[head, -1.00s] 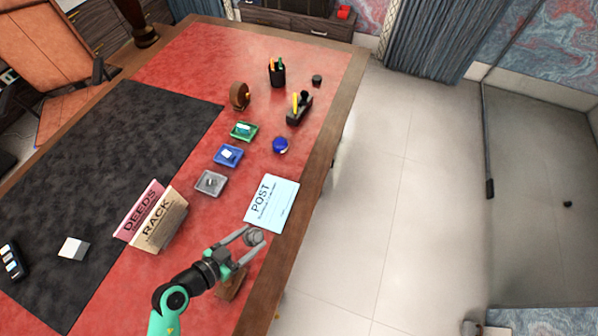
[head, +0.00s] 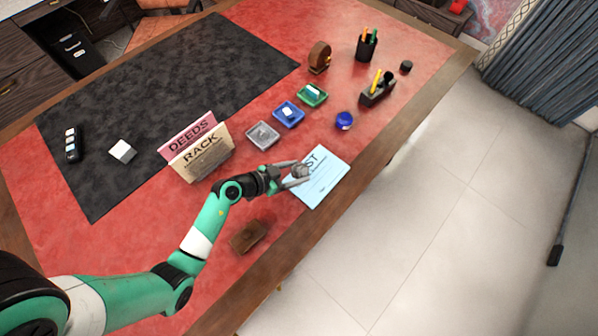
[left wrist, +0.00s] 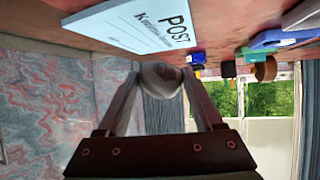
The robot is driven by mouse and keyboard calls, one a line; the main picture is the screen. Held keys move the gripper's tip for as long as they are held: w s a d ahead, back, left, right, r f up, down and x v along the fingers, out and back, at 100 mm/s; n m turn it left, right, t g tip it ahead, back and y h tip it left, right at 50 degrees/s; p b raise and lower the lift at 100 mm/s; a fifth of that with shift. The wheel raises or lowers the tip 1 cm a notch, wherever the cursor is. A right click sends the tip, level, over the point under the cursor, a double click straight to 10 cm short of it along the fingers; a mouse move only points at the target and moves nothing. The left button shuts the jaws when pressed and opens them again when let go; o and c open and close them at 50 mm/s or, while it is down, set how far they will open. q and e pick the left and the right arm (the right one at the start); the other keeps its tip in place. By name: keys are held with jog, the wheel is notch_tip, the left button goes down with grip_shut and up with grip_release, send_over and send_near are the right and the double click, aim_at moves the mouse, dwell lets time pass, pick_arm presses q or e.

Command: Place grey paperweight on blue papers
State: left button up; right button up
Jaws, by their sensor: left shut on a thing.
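The blue papers (head: 326,180), a light blue stack marked POST, lie on the red leather near the desk's right edge. They also show in the left wrist view (left wrist: 125,27). My left gripper (head: 299,175) is shut on the grey paperweight (head: 303,171) over the upper left part of the papers and hides some of the lettering. In the left wrist view the round grey paperweight (left wrist: 160,78) sits between the two fingertips, apart from the papers. In the head view I cannot tell how high it is. My right gripper is not in view.
Grey (head: 262,136), blue (head: 288,114) and green (head: 312,94) trays stand behind the papers, with a blue round item (head: 344,120) nearby. The DEEDS and RACK holder (head: 205,153) stands to the left. A brown block (head: 248,236) lies in front. The desk's wooden edge (head: 350,187) is close on the right.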

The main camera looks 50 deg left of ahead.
aim_at(299, 175)
pick_arm(q)
jog(key=shift+w+a+f, duration=0.1)
jog(key=shift+w+f, duration=0.25)
jog(key=shift+f, duration=0.1)
jog(key=shift+w, duration=0.1)
jog(key=shift+f, duration=0.1)
jog(key=f+b, duration=0.2)
jog(key=b, duration=0.1)
jog(key=f+b, duration=0.1)
jog(key=f, duration=0.1)
jog(key=shift+w+a, duration=0.2)
jog(key=shift+w, duration=0.15)
jog(key=shift+r, duration=0.2)
jog(key=o, duration=1.5)
jog(key=shift+f, duration=0.15)
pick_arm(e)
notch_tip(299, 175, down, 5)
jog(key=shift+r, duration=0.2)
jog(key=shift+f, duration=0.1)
